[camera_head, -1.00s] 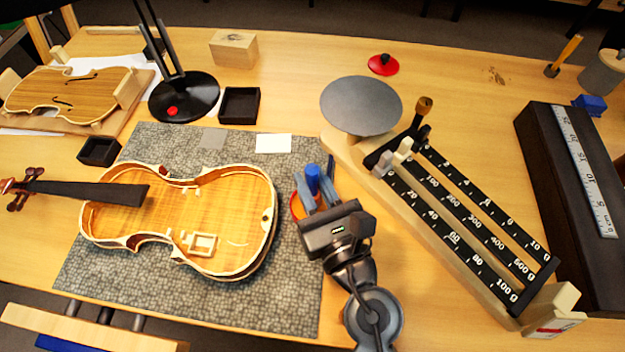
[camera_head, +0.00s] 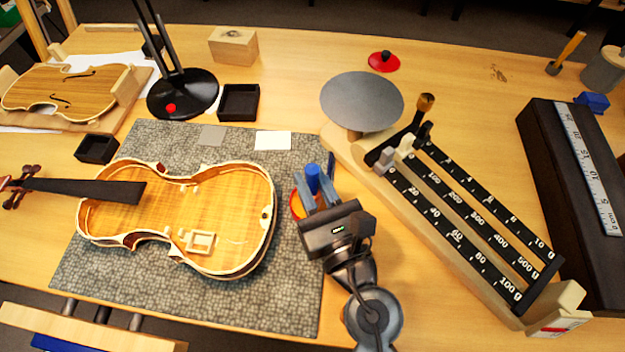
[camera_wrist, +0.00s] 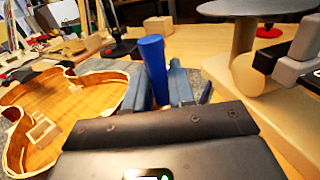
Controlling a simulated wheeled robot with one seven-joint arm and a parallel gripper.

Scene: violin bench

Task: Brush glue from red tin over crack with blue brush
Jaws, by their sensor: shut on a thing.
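The blue brush (camera_head: 312,176) stands upright between the fingers of my gripper (camera_head: 316,188), which is shut on it; the blue handle (camera_wrist: 153,62) also shows in the wrist view above my gripper (camera_wrist: 165,88). The brush's lower end is hidden. The red tin (camera_head: 297,205) is just behind and below the fingers, with only part of its red rim and yellowish inside showing. The open violin body (camera_head: 165,215) lies on the grey mat to the left of my gripper. I cannot make out the crack.
A balance scale (camera_head: 450,215) with a round pan (camera_head: 361,101) stands close to the right of my gripper. A black lamp (camera_head: 183,92) and a small black tray (camera_head: 239,102) stand behind the mat (camera_head: 200,305). A red lid (camera_head: 383,62) lies at the back.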

